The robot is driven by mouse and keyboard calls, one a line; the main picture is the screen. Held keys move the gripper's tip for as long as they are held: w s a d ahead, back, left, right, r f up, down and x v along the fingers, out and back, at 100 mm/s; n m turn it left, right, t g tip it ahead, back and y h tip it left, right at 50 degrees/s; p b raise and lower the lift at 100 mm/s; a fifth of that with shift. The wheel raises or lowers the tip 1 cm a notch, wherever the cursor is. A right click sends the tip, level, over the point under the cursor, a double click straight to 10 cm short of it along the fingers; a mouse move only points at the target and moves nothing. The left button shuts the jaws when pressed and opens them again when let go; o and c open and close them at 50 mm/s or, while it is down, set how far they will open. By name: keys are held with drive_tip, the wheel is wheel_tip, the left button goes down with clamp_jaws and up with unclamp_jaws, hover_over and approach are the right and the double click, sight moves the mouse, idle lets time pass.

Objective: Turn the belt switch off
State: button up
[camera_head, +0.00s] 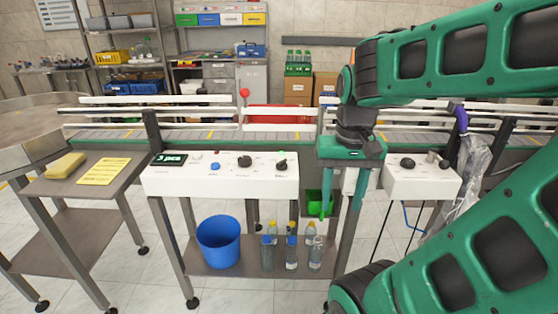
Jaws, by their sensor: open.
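A white control panel (222,184) stands in front of the conveyor belt (220,133). It carries a small display reading "3 pcs" (169,159), a blue button (215,166), a dark knob (245,161) and a black switch (281,164) at its right end. The labels are too small to read, so I cannot tell which control is the belt switch. My gripper (341,205) points down with its fingers apart and empty, right of this panel. A second white panel (421,185) with a black knob (407,163) is to the right of my gripper.
A side table (130,178) at left holds a yellow sponge (65,166) and a yellow sheet (103,171). A blue bucket (219,242) and several bottles (291,246) stand on the shelf below. A green bin (313,203) hangs behind my gripper. A clear plastic bag (470,165) hangs at right.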

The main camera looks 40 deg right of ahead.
drive_tip(key=w+r+m, duration=0.3)
drive_tip(key=w+r, duration=0.3)
drive_tip(key=w, duration=0.7)
wheel_tip(320, 180, up, 4)
drive_tip(key=m, duration=0.3)
hover_over(281, 161)
wheel_tip(281, 161, down, 11)
drive_tip(key=shift+r, duration=0.1)
drive_tip(key=shift+a, duration=0.1)
drive_tip(key=c, duration=1)
